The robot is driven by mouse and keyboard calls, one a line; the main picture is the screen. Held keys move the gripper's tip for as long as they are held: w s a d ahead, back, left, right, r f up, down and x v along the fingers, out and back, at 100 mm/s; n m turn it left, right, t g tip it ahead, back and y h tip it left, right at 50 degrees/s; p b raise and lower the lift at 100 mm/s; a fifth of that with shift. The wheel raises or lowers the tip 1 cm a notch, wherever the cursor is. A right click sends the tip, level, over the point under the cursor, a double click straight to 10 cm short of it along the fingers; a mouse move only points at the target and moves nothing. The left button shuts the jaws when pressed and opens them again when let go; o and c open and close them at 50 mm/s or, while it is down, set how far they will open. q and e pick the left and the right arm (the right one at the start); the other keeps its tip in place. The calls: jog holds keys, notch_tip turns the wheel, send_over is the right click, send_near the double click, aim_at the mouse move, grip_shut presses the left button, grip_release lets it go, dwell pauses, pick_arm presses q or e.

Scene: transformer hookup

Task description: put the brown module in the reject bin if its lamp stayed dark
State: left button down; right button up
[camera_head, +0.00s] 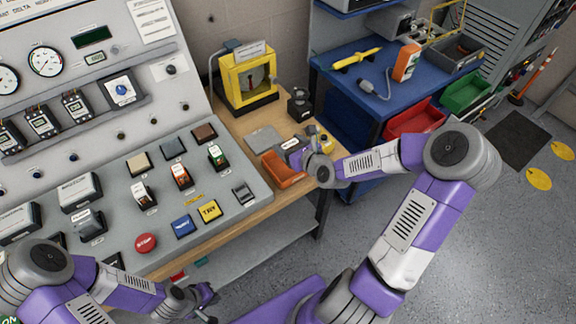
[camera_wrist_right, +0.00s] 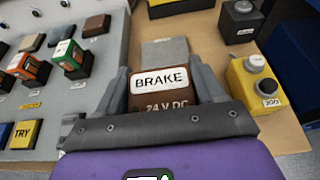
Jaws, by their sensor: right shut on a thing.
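The brown module (camera_wrist_right: 150,101), with a white BRAKE label and "24 V DC" on it, sits between the fingers of my right gripper (camera_wrist_right: 165,90). My right gripper (camera_head: 297,153) is shut on it over the wooden bench, right of the console. An orange-brown block (camera_head: 284,170) shows beside that gripper in the head view; I cannot tell whether it is the module. I see no lit lamp. A red bin (camera_head: 415,118) stands by the blue table at the right; no reject label is readable. My left gripper (camera_head: 206,301) is low in front of the console, its opening unclear.
A green bin (camera_head: 465,91) stands beyond the red one. A grey plate (camera_head: 265,140), a yellow frame (camera_head: 248,80) and a yellow JOG button box (camera_wrist_right: 255,84) are on the bench. The console (camera_head: 232,210) carries several buttons and modules. Open floor lies at right.

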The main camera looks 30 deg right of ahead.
notch_tip(320, 180, down, 9)
jog(key=b, duration=0.3)
jog(key=shift+w+b, duration=0.1)
jog(key=shift+b, duration=0.2)
jog(key=shift+r, duration=0.15)
jog(key=o, duration=1.1)
